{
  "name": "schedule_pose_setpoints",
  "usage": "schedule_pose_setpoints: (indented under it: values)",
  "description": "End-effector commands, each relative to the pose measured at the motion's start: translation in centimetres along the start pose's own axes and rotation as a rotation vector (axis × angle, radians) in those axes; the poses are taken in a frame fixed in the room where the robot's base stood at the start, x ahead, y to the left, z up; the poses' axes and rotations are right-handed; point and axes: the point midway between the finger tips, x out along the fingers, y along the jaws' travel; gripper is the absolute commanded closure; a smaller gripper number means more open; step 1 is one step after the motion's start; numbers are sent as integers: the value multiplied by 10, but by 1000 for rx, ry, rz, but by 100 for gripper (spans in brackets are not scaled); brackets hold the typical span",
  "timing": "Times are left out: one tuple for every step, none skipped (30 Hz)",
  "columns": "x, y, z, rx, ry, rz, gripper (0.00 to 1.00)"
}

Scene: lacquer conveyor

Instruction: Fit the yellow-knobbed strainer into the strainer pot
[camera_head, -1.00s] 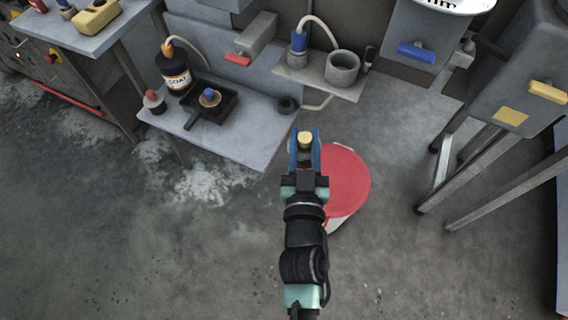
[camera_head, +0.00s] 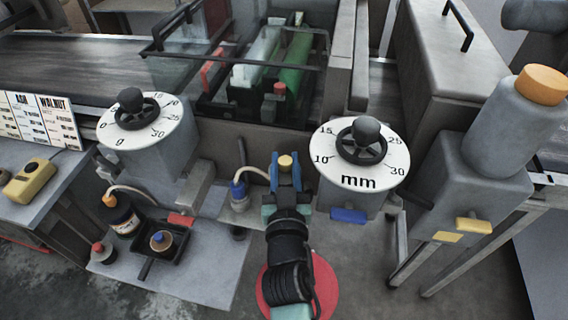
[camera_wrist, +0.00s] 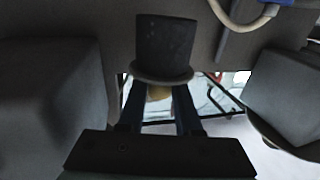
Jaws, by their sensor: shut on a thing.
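My gripper (camera_head: 285,168) is shut on the yellow knob (camera_head: 285,161) of the strainer, in front of the machine between the two dials. In the wrist view the knob (camera_wrist: 159,92) shows between the fingers. Beyond it are a pale flange (camera_wrist: 161,76) and a dark cylindrical body (camera_wrist: 166,42), which I take as the strainer's. In the head view that body is hidden by my gripper. The strainer pot cannot be made out now; the place by the small shelf (camera_head: 228,214) is largely covered by my arm. I cannot tell how far the strainer is from it.
A blue-capped part with a hose (camera_head: 238,190) stands just left of my gripper. The mm dial (camera_head: 332,170) is close on the right, above a blue handle (camera_head: 348,215). The g dial (camera_head: 112,137), a black tray (camera_head: 180,236) and a dark bottle (camera_head: 122,216) are left. A red round top (camera_head: 325,285) is below.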

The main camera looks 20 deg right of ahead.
Motion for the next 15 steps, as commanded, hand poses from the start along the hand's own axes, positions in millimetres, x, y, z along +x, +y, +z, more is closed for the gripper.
schedule_pose_setpoints:
  values:
    - [0,0,0,0,1,0,100]
    - [0,0,0,0,1,0,100]
    - [0,0,0,0,1,-1,100]
    - [0,0,0,0,1,-1,100]
    - [0,0,0,0,1,-1,100]
    - [0,0,0,0,2,0,100]
    - [0,0,0,1,2,0,100]
    - [0,0,0,1,2,0,100]
    - [0,0,1,1,1,0,100]
    - [0,0,3,1,1,0,100]
    - [0,0,4,0,1,0,100]
    - [0,0,7,0,1,0,100]
    - [0,0,9,0,1,0,100]
    - [0,0,11,0,1,0,100]
    - [0,0,14,1,1,0,100]
